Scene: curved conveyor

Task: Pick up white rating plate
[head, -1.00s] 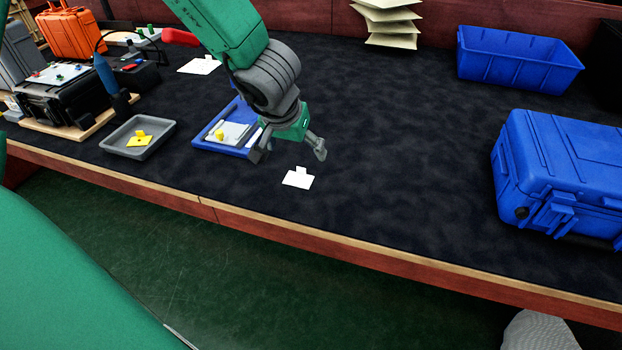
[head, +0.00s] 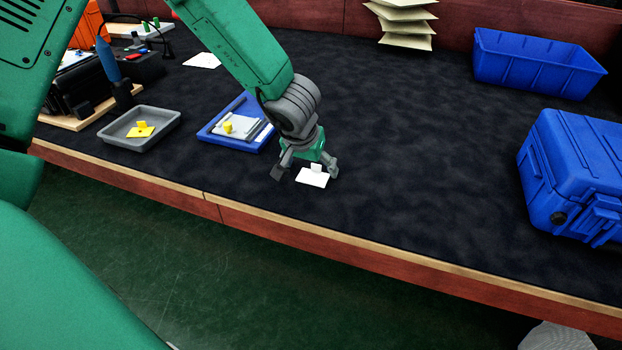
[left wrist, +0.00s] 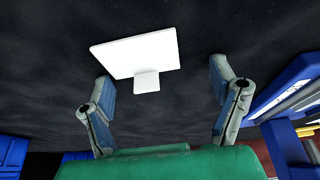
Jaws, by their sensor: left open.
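My right gripper is not in view.
A blue tray (head: 210,135) with a grey plate and yellow knob lies left of the gripper. A grey tray (head: 165,137) holds a yellow plate (head: 140,131). A blue case (head: 575,165) and blue bin (head: 535,72) stand at right. The mat between is clear.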

